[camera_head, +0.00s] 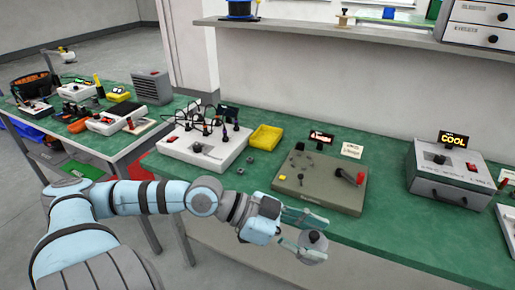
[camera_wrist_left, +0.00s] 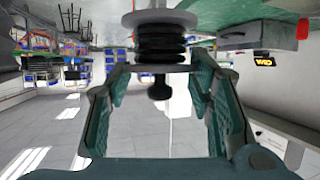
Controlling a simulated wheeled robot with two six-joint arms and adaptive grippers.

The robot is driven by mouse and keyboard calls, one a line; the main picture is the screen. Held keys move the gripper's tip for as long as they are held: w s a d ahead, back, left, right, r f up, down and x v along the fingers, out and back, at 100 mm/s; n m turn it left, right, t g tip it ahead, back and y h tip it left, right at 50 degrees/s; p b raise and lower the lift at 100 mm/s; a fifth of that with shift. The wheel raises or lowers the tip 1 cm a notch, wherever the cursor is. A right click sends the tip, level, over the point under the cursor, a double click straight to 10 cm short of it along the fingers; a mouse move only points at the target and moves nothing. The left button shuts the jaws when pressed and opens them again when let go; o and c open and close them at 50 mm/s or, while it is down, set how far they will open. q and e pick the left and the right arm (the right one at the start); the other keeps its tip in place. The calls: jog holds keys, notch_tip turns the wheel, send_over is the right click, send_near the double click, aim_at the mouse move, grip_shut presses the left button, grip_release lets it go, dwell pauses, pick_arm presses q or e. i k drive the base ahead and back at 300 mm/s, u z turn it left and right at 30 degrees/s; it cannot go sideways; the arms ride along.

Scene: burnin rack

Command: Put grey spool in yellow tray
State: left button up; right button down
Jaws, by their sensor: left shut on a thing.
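The grey spool (camera_head: 313,246) is a small flanged reel with a dark knob on top, in front of the bench edge in the head view. In the left wrist view the grey spool (camera_wrist_left: 160,68) has pale flanges and a dark ribbed middle. My left gripper (camera_head: 305,232) is shut on the spool and holds it clear of the bench. The fingers of the left gripper (camera_wrist_left: 160,75) lie on either side of it in the wrist view. The yellow tray (camera_head: 265,138) sits farther back on the green bench, up and left of the spool. My right gripper is out of view.
A grey-brown panel (camera_head: 320,187) with a red lever stands on the bench between the gripper and the wall. A white wired unit (camera_head: 205,150) is left of the tray. A "COOL" box (camera_head: 450,175) stands right.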

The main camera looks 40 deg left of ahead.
aim_at(266, 139)
jog(key=k, duration=0.9)
jog(key=u, duration=0.85)
jog(key=i, duration=1.6)
jog(key=z, duration=0.85)
